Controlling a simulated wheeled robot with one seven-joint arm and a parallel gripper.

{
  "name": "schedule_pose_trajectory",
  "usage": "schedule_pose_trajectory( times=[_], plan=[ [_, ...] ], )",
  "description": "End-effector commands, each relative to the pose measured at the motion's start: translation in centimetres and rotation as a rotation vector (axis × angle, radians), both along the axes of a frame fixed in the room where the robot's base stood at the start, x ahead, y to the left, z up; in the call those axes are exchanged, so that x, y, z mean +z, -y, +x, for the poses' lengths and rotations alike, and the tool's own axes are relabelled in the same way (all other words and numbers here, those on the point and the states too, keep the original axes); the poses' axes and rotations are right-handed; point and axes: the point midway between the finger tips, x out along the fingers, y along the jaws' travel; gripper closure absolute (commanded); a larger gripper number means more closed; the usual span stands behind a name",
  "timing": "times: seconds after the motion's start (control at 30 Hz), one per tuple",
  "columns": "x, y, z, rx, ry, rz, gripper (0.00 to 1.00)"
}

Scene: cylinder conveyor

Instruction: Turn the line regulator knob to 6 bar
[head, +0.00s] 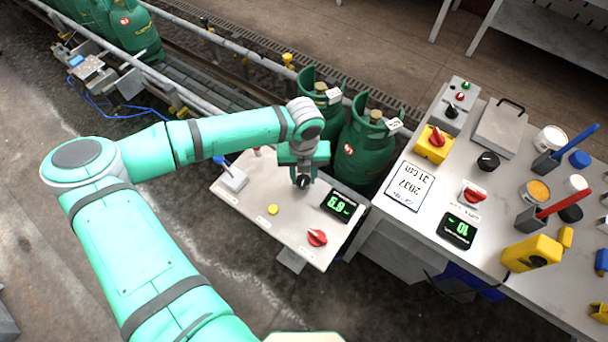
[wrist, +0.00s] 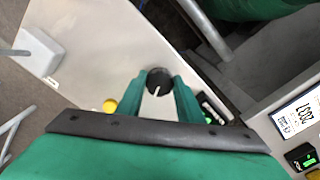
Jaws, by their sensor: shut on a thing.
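The black regulator knob (head: 303,182) is on the light panel (head: 250,205) in the middle of the head view. It also shows in the wrist view (wrist: 158,78), with a white pointer line toward the lower edge of that view. My gripper (head: 303,174) is over the panel, its two green fingers on either side of the knob and shut on it. A small black display (head: 341,206) on the panel shows green digits that look like 6.9, upside down. The fingers hide the sides of the knob.
The panel also carries a red knob (head: 317,237), a yellow button (head: 272,209) and a blue-handled lever (head: 232,178). Green gas cylinders (head: 362,150) stand behind it. A cluttered bench (head: 415,222) with another display (head: 457,230) is at the right.

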Motion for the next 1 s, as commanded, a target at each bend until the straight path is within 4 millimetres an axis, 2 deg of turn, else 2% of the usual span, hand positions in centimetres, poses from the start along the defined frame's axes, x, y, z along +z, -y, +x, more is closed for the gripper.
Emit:
schedule_pose_trajectory(
  times=[0.37,0.4,0.43,0.47,0.77,0.87,1.0],
  plan=[
    [0.1,0.1,0.2,0.002,0.005,0.0,0.89],
    [0.1,0.1,0.2,0.001,0.005,0.0,0.57],
    [0.1,0.1,0.2,0.001,0.005,0.0,0.5],
    [0.1,0.1,0.2,0.0,0.004,0.0,0.48],
    [0.1,0.2,0.1,-0.001,0.003,0.0,0.48],
    [0.8,0.1,0.1,0.0,0.003,0.0,0.48],
    [2.9,0.1,0.1,0.0,0.005,0.0,0.48]
  ],
)
